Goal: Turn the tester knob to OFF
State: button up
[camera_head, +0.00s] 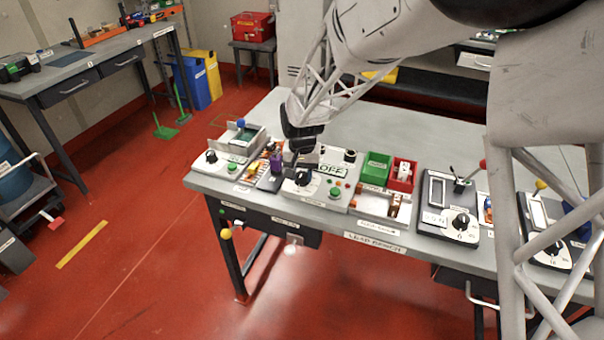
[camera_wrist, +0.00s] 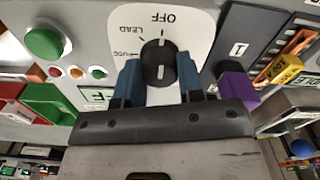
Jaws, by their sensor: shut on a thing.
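The tester (camera_head: 336,197) is a grey box on the bench with a white dial plate, and a green-and-white OFF panel (camera_head: 332,171) shows beside my gripper. In the wrist view its black round knob (camera_wrist: 158,62) sits on the dial (camera_wrist: 200,25) marked OFF and LEAD, with a third label partly legible. The knob's white line runs nearly up and down in the picture, its upper end toward OFF. My gripper (camera_wrist: 159,78) has its blue fingers on either side of the knob, shut on it. In the head view my gripper (camera_head: 301,158) comes down from above and partly hides the tester.
A green button (camera_wrist: 44,40) and small lamps sit left of the dial in the wrist view. A purple-topped part (camera_wrist: 236,84) is close to the right finger. Green (camera_head: 376,166) and red bins (camera_head: 402,174) stand to the tester's right. The bench behind is clear.

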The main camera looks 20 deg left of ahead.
aim_at(302, 174)
jog(key=o, duration=0.8)
jog(key=shift+r, duration=0.15)
jog(key=shift+r, duration=1.6)
